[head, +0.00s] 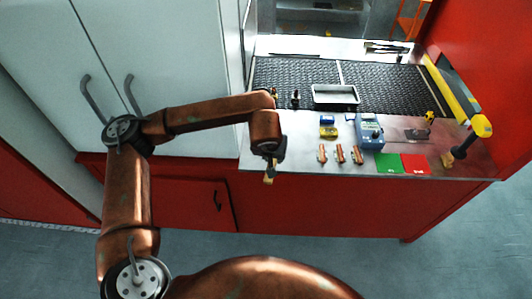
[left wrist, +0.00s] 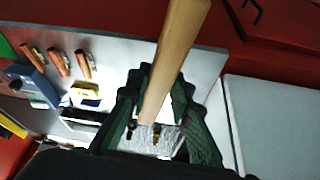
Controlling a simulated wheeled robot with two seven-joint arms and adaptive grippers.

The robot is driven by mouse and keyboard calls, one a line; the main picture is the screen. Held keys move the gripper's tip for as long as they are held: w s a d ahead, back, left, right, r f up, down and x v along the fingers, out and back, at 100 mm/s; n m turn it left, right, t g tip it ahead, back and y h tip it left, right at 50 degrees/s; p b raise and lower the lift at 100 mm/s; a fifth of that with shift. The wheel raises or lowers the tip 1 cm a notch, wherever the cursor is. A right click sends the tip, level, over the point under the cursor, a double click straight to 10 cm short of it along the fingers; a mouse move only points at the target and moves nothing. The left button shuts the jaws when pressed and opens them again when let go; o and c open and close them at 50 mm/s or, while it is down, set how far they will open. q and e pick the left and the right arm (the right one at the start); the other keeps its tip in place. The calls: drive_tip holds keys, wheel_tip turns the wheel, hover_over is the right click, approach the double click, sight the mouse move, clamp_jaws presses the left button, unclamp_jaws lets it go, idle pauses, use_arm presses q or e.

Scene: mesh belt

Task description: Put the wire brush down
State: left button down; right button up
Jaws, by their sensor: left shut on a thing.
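My left gripper (head: 269,160) is shut on the wire brush (head: 269,178) and holds it at the front left edge of the metal worktop (head: 289,158). In the left wrist view, the brush's pale wooden handle (left wrist: 177,50) runs up from between the dark fingers of the gripper (left wrist: 157,95). A greyish patch shows below the handle near the palm; I cannot tell if it is the bristles. From the head, the brush end hangs low, seemingly over or in front of the edge. My right gripper does not show.
On the worktop stand copper-coloured pieces (head: 340,153), a blue device (head: 369,132), a small yellow and blue item (head: 328,131), and green (head: 388,163) and red (head: 415,163) patches. A metal tray (head: 335,95) sits on the dark mesh belt (head: 390,85). The worktop's left front is clear.

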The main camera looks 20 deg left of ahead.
use_arm(q)
drive_tip(key=w+d+n+b, duration=0.2)
drive_tip(key=w+d, duration=0.4)
drive_tip(key=d, duration=0.1)
drive_tip(key=shift+y, duration=0.4)
drive_tip(key=w+a+f, duration=0.2)
drive_tip(key=a, duration=0.1)
drive_tip(key=w+a+f+p, duration=0.1)
drive_tip(key=w+a+f, duration=0.5)
drive_tip(key=shift+a+f, duration=0.15)
drive_tip(key=shift+a, duration=0.15)
drive_tip(key=shift+w+a+f, duration=0.35)
drive_tip(key=shift+a+f, duration=0.05)
drive_tip(key=shift+f, duration=0.25)
wheel_tip(320, 180, down, 3)
drive_tip(key=shift+w+a+f+p, duration=0.1)
drive_tip(key=shift+a+p, duration=0.05)
drive_tip(key=shift+p, duration=0.35)
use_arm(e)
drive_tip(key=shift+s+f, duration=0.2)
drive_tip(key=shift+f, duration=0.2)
